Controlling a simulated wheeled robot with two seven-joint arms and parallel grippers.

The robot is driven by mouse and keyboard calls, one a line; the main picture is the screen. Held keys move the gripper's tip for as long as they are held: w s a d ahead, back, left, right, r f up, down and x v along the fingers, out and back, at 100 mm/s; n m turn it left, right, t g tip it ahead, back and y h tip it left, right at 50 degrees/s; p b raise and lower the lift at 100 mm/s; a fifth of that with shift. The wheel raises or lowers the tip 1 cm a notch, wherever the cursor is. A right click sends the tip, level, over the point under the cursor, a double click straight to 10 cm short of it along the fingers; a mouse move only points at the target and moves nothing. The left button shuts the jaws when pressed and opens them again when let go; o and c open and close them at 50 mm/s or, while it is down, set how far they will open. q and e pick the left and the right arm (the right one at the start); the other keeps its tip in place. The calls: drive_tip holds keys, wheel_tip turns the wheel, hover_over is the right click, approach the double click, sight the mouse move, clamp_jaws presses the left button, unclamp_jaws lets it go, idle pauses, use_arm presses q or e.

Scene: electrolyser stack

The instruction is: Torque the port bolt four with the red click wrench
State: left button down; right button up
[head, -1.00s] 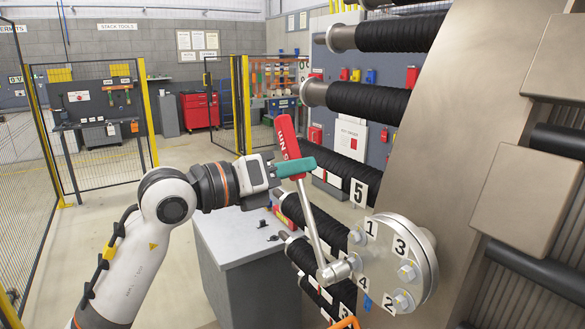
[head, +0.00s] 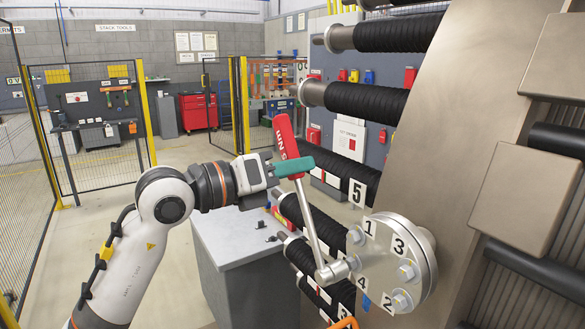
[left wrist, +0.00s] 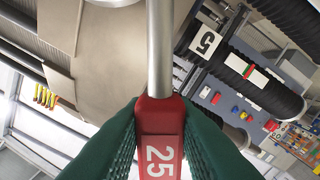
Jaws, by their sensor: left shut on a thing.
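The red click wrench (head: 287,143) stands tilted in the head view, its steel shaft running down to its head at the bolt beside label 4 (head: 361,284) on the port flange (head: 387,252). The wrench head covers that bolt, so I cannot tell how deeply it is seated. My left gripper (head: 293,168) is shut around the red handle, its green fingers on both sides. In the left wrist view the handle (left wrist: 160,150) shows "25" between the fingers. The flange's other bolts sit by labels 1, 2 and 3. My right gripper is not in view.
A grey cabinet (head: 240,240) with small dark parts on top stands below my left arm. Black ribbed hoses (head: 370,99) and the large metal end plate (head: 480,120) flank the flange. Mesh fencing (head: 90,130) and a red tool chest (head: 199,110) are behind.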

use_arm(q)
drive_tip(key=shift+r, duration=0.1)
drive_tip(key=shift+x, duration=0.95)
idle(0.4)
drive_tip(key=shift+d, duration=0.1)
drive_tip(key=shift+s+d+r+m, duration=0.35)
drive_tip(key=shift+s+d+m, duration=0.1)
drive_tip(key=shift+s+m, duration=0.15)
drive_tip(key=shift+s+d+r+m, duration=0.35)
drive_tip(key=shift+s+d+m, duration=0.15)
drive_tip(key=shift+s, duration=0.15)
drive_tip(key=shift+b, duration=0.3)
drive_tip(key=shift+s+d+r+m+b, duration=0.15)
drive_tip(key=shift+s+d+m+b, duration=0.25)
drive_tip(key=shift+s+m, duration=0.25)
drive_tip(key=shift+s+d+r+m+b, duration=0.25)
drive_tip(key=shift+s+d+m, duration=0.3)
drive_tip(key=shift+s, duration=0.2)
drive_tip(key=shift+f, duration=0.1)
